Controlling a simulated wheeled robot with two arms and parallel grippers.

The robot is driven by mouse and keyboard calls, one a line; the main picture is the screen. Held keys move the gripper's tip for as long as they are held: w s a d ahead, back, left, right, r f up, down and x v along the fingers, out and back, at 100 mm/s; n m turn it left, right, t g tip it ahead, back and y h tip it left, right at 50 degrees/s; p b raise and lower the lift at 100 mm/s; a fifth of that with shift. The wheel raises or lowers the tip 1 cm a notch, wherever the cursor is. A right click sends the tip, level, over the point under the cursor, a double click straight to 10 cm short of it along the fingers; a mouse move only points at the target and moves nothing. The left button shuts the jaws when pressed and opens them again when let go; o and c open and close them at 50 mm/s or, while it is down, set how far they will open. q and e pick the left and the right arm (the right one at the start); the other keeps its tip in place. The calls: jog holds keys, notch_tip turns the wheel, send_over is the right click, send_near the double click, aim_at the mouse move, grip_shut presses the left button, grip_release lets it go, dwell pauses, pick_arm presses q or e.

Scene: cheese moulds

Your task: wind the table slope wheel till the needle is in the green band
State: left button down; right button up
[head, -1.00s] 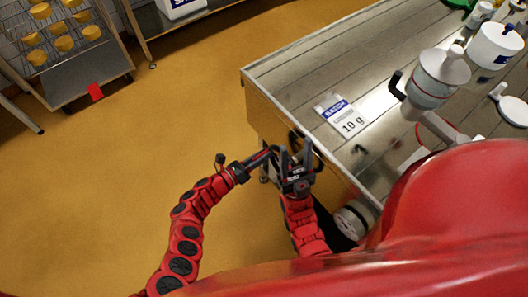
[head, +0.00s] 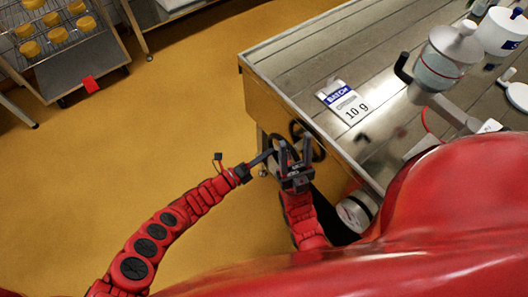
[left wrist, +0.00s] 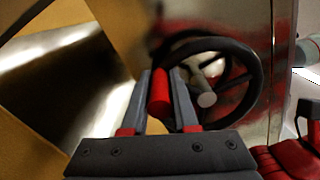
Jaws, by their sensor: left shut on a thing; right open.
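The black slope wheel (left wrist: 259,82) stands against the metal side of the table in the left wrist view, with spokes and a grey hub. Its red handle (left wrist: 159,96) lies between the fingers of my left gripper (left wrist: 170,92), which is shut on it. In the head view my left gripper (head: 267,157) is at the table's near left corner, and the wheel shows only as a dark ring, partly hidden behind the grippers. My right gripper (head: 295,160) is open and empty, close beside the left one. No needle or green band can be made out.
A rack with yellow cheeses (head: 55,45) stands at the far left.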

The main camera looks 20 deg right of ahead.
pick_arm(q)
jog(key=shift+s+d+f+n+b, duration=0.1)
jog(key=shift+s+f+n+b, duration=0.15)
jog(key=shift+n, duration=0.35)
jog(key=shift+s+d+f+n+b, duration=0.1)
jog(key=shift+s+f+n+b, duration=0.1)
jog(key=shift+f+n, duration=0.3)
jog(key=shift+r, duration=0.1)
jog(key=c, duration=0.7)
grip_release()
jog(key=p+v, duration=0.1)
jog(key=v, duration=1.6)
jog(key=shift+s+a+r, duration=0.1)
jog(key=shift+a, duration=0.1)
